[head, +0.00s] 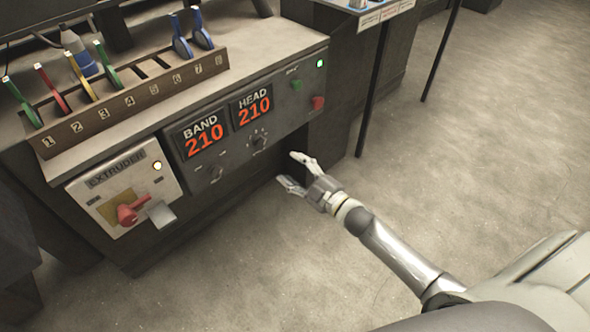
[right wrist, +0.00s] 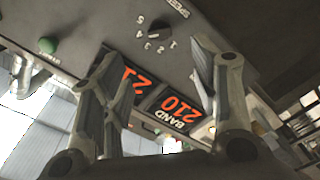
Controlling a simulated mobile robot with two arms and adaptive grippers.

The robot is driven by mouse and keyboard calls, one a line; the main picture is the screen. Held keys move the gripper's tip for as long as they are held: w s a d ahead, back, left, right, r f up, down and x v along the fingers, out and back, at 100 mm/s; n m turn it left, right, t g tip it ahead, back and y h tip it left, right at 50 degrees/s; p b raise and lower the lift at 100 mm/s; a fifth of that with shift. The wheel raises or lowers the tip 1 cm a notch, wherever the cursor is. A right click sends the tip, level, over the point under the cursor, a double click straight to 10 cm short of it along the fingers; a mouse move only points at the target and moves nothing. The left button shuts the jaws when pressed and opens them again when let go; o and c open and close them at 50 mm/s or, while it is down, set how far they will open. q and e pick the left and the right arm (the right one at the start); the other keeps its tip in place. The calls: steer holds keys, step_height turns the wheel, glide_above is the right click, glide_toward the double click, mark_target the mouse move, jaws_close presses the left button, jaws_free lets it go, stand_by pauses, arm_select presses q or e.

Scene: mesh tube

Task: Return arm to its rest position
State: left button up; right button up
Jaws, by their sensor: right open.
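My right gripper (head: 291,172) is open and empty in the head view. It is at the lower right of the control panel (head: 285,112), in front of the dark cabinet face. In the right wrist view its two fingers (right wrist: 160,85) are spread apart, with the panel behind them and nothing between them in their grip. My right arm reaches in from the lower right of the head view. My left gripper is not in either view.
The panel shows BAND (head: 201,138) and HEAD (head: 253,107) displays, both reading 210. An extruder switch box (head: 108,190) with a red handle (head: 132,209) is at left. A numbered rack (head: 135,98) with coloured levers stands on top. The floor (head: 490,130) at right is clear.

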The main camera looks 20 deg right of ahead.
stand_by(0.4)
steer(key=s+f+m+g+h, duration=0.6)
steer(key=s+f+m+g, duration=0.45)
steer(key=s+f, duration=1.25)
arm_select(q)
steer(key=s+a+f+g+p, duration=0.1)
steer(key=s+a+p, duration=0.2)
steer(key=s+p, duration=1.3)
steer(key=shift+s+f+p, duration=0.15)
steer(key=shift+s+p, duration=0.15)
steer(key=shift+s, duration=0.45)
arm_select(e)
steer(key=s+f+g, duration=0.2)
steer(key=s, duration=1.1)
steer(key=s+f+m+g, duration=0.1)
steer(key=s+f+g, duration=0.2)
steer(key=s, duration=1)
steer(key=shift+a+f, duration=0.25)
steer(key=shift+f, duration=0.05)
steer(key=shift+g, duration=0.25)
